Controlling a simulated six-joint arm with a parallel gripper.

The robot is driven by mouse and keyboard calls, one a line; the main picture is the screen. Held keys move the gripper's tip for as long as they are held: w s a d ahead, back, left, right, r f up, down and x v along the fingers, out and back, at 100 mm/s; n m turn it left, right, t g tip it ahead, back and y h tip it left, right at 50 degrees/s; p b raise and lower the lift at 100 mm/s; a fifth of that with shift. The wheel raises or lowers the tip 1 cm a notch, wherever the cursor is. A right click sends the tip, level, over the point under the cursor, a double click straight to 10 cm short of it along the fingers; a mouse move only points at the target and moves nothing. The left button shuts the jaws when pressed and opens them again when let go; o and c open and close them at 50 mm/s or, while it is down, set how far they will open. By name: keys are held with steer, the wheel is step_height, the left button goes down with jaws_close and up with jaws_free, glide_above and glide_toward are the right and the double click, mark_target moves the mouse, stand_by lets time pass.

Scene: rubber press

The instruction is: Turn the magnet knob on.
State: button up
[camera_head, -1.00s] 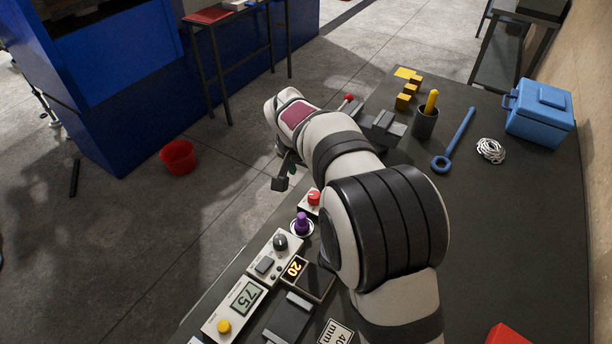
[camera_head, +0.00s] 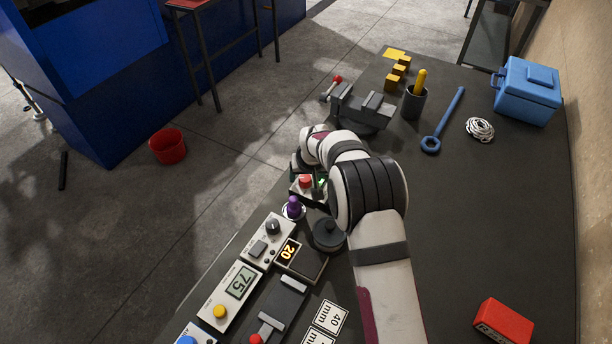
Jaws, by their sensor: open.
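No label for the magnet knob is readable. A black round knob (camera_head: 273,226) stands on a white control box (camera_head: 256,243) at the bench's left edge. A red knob or button (camera_head: 305,181) sits on a smaller pale box farther up that edge. My gripper (camera_head: 309,176) is open and low at the red one, its dark fingers partly hidden by my wrist. I cannot tell whether it touches it. The black knob is clear of the gripper.
A purple knob (camera_head: 293,207) and a black round piece (camera_head: 327,234) stand close to my gripper. A vise (camera_head: 361,110) with a red-tipped handle lies beyond. A display reading 75 (camera_head: 241,281) is nearer. The bench's right side is mostly clear, with a red block (camera_head: 503,322).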

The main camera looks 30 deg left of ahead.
steer(key=shift+f, duration=0.2)
jaws_close()
steer(key=shift+n, duration=0.6)
jaws_free()
steer(key=v, duration=1.5)
steer(key=shift+w+d+r, duration=0.15)
steer(key=shift+d+r, duration=0.25)
